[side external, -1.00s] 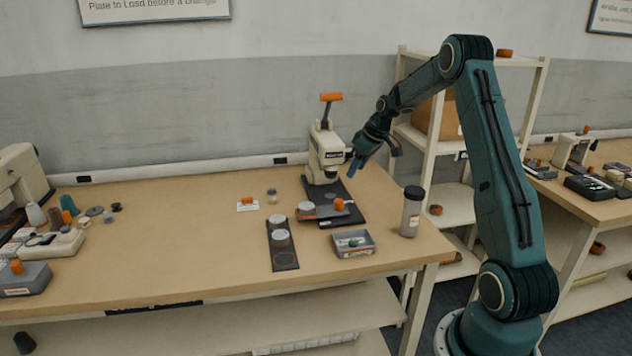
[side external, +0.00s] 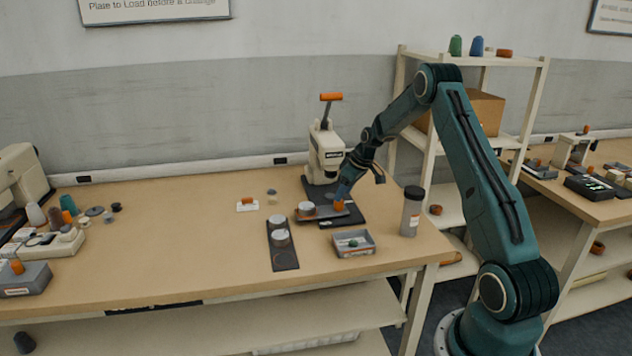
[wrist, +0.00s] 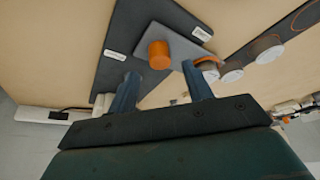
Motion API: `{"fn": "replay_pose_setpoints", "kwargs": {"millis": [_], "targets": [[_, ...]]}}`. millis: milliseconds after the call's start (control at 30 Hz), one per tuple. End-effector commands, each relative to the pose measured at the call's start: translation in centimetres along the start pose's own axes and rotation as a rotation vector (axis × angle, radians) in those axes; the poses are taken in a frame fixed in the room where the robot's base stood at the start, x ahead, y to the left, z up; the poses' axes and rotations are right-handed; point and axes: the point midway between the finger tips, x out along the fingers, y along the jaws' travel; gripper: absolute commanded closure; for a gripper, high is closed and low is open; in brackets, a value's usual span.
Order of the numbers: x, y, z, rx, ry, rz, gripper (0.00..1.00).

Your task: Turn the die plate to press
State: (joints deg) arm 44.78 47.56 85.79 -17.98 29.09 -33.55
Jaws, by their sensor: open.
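The die plate (side external: 322,214) is a grey swinging plate on a dark base in front of the white press (side external: 327,154). It also shows in the wrist view (wrist: 184,47). An orange knob (side external: 338,205) stands on its right end in the side view; the wrist view shows the knob (wrist: 159,55) clearly. A pale round piece (side external: 306,208) is at the plate's left end. My gripper (side external: 343,194) is low over the knob end, fingers pointing down. In the wrist view my gripper (wrist: 160,74) is open, with the knob ahead between its blue fingers, grip contact not visible.
A dark strip (side external: 285,259) with pale discs lies left of the plate. A grey tray (side external: 354,243) is in front, and a dark-capped bottle (side external: 411,211) stands right.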

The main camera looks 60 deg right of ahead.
Motion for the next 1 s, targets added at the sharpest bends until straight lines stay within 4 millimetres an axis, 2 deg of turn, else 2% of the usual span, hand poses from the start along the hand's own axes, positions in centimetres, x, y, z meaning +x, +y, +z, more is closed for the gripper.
{"fn": "replay_pose_setpoints", "kwargs": {"millis": [100, 300, 733, 1000], "targets": [[1.7, 0.0, 0.0, -0.001, 0.0, 0.0, 0.5], [3.3, 0.0, 0.0, 0.0, 0.0, 0.001, 0.5], [3.9, 0.0, 0.0, 0.0, 0.001, 0.001, 0.5], [3.9, 0.0, 0.0, 0.0, 0.0, 0.001, 1.0]]}}
